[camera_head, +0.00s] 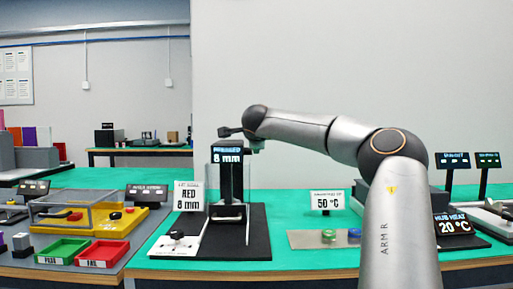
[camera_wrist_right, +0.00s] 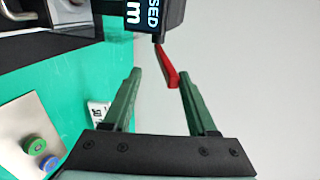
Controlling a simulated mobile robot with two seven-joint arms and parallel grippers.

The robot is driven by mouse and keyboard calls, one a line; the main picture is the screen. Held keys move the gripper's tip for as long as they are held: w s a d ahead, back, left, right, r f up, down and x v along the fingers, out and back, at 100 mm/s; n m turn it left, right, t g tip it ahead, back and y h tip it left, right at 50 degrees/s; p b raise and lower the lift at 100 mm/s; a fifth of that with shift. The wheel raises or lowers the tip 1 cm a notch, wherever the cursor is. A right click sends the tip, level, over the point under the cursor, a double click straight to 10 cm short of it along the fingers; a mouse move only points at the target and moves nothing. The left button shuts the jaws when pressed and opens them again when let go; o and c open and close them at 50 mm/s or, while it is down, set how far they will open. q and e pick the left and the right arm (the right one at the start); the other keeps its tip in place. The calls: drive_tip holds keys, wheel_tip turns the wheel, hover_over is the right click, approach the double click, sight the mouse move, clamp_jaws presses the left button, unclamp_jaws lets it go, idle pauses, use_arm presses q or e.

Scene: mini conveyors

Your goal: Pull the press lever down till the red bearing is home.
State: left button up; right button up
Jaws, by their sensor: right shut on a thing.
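The press (camera_head: 231,180) is a dark upright frame on a black mat, and its top display reads "PRESSED 8 mm". The press lever (camera_wrist_right: 168,68) is a red bar extending from the press head (camera_wrist_right: 150,16) in the right wrist view. In the head view my right gripper (camera_head: 257,146) is at the upper right of the press, and the lever cannot be made out. I cannot make out the red bearing. My left gripper is not in view.
A card (camera_head: 188,196) reads "RED 8 mm" beside the press. A metal plate (camera_head: 305,240) with a green piece (camera_head: 328,236) and a blue piece (camera_head: 354,235) lies to the right. Green (camera_head: 63,251) and red (camera_head: 103,253) trays are at left.

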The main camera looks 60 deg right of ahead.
use_arm(q)
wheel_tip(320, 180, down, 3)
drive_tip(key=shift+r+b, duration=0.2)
drive_tip(key=shift+b, duration=0.9)
use_arm(e)
drive_tip(key=r+v, duration=0.1)
drive_tip(key=v, duration=0.8)
drive_tip(key=shift+r, duration=0.25)
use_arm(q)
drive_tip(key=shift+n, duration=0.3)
use_arm(e)
drive_tip(key=shift+d, duration=0.15)
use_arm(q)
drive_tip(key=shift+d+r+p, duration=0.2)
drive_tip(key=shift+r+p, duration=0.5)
use_arm(e)
drive_tip(key=v, duration=1.2)
drive_tip(key=shift+s+a, duration=0.15)
drive_tip(key=shift+a, duration=0.15)
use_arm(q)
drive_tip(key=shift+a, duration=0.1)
